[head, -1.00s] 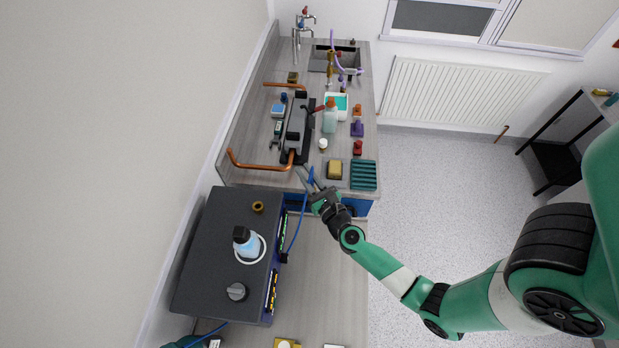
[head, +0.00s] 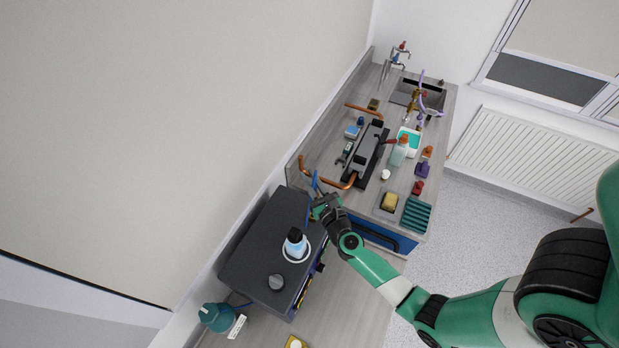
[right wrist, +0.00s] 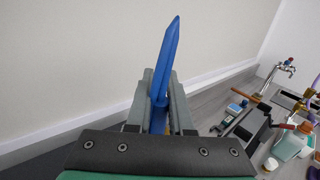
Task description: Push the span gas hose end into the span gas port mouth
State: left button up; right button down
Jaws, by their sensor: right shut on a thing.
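My right gripper (head: 319,203) is shut on the blue hose (head: 315,183), with the hose end sticking up past the fingertips. In the right wrist view the hose end (right wrist: 168,55) rises between the two grey fingers (right wrist: 160,100), tilted a little right, and touches nothing ahead of it. In the head view the gripper is over the back right corner of the dark box (head: 262,235), near the bent copper pipe (head: 335,182). I cannot make out the span gas port mouth in these frames. My left gripper is not in view.

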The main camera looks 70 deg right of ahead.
jog(key=shift+f+b, duration=2.55)
jog(key=shift+f, duration=0.15)
jog(key=shift+f, duration=0.15)
jog(key=shift+f+b, duration=1.75)
jog(key=shift+b, duration=0.15)
jog(key=c, duration=0.7)
grip_release()
jog(key=shift+r, duration=0.15)
jog(key=b+v, duration=0.1)
jog(key=v, duration=1)
jog(key=shift+s+a, duration=0.15)
jog(key=shift+s, duration=0.1)
